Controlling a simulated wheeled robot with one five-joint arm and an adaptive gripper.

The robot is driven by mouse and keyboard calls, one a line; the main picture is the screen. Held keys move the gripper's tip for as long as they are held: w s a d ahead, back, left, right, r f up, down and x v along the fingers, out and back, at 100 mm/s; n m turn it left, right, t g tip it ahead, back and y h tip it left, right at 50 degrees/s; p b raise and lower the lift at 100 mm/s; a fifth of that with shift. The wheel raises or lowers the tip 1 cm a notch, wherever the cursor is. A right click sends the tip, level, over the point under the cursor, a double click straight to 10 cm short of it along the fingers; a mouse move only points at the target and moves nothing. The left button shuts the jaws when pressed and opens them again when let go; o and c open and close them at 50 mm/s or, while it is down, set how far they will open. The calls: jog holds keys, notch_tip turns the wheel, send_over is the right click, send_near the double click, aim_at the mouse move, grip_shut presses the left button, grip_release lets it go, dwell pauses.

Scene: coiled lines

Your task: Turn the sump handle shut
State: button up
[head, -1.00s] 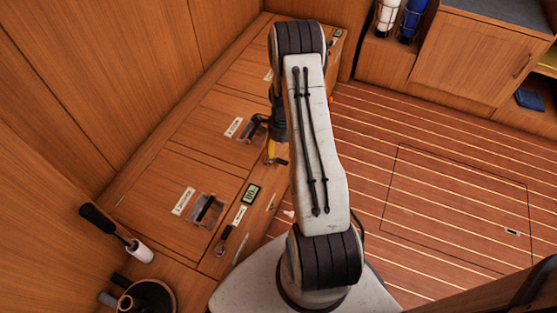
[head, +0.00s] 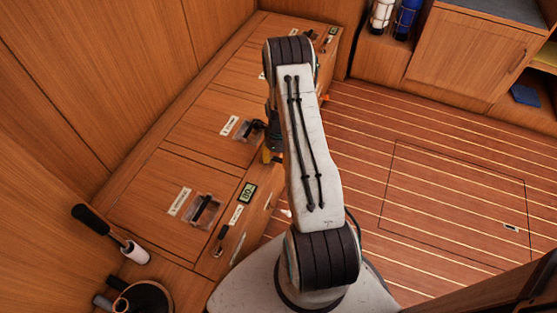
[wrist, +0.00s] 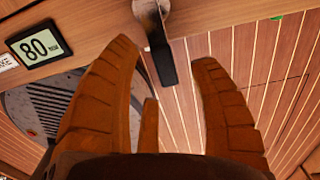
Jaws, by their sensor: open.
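In the wrist view a lever handle with a metal hub and a black grip (wrist: 163,66) hangs at the bench edge, its grip angled down over the floor. I cannot read a label that names it as the sump handle. My gripper (wrist: 166,56) is open, with one brown-orange finger on each side of the grip and visible gaps to both. Depth between fingertips and grip is hard to judge. In the head view my gripper (head: 268,153) is mostly hidden by my arm beside the bench edge, and that handle is hidden there.
A display reading 80 (wrist: 38,44) sits left of the handle; it also shows in the head view (head: 247,193). Another lever (head: 222,237) is on the near bench edge. Recessed handles (head: 206,210) are in the bench top. The striped floor (head: 370,130) at right is clear.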

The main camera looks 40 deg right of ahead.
jog(key=shift+f, duration=0.5)
grip_shut()
dwell(0.3)
